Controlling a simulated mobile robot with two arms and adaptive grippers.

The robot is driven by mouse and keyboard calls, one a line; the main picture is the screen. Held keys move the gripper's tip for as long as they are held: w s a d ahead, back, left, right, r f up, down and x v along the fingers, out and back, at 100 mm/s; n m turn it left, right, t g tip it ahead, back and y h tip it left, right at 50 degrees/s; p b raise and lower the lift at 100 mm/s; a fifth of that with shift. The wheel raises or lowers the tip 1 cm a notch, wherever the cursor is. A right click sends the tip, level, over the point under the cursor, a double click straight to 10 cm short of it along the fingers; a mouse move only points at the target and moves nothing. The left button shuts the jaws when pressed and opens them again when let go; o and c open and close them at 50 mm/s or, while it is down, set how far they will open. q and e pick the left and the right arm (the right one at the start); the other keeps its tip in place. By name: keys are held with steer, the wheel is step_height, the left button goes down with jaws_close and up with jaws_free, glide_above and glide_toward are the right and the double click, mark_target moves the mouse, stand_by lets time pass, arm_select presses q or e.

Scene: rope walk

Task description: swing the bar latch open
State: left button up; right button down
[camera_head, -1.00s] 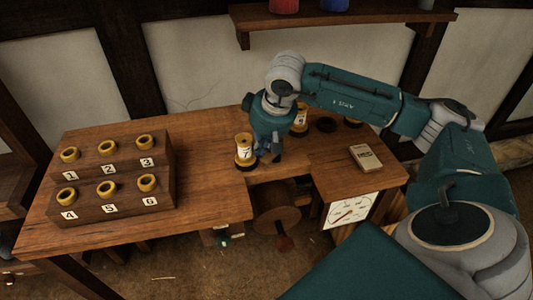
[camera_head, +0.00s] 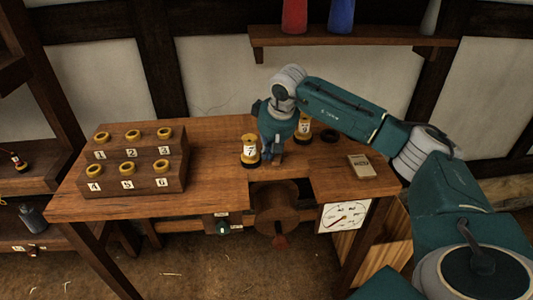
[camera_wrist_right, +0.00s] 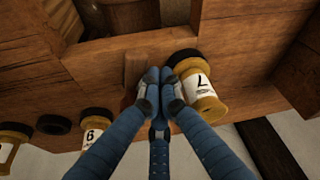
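My right gripper (camera_head: 270,158) points down at the bench, just right of the spool marked 7 (camera_head: 250,152). In the right wrist view its fingertips (camera_wrist_right: 159,84) are together, beside that spool (camera_wrist_right: 203,90). A short upright wooden piece (camera_wrist_right: 136,70), perhaps the bar latch, stands against the fingers on the side away from the spool. I cannot tell whether they touch it. In the head view the gripper mostly hides this piece. My left gripper is not in view.
A wooden drum (camera_head: 277,203) sits in the bench's front cutout, near a dial (camera_head: 344,215). A numbered rack (camera_head: 130,165) with yellow rings stands at the left. A small box (camera_head: 361,166) lies at the right. Another spool (camera_head: 303,128) stands behind the gripper.

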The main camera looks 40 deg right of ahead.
steer(key=shift+s+r, duration=0.15)
steer(key=shift+s, duration=0.2)
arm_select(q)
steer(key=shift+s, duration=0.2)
arm_select(e)
steer(key=v, duration=1.2)
stand_by(0.4)
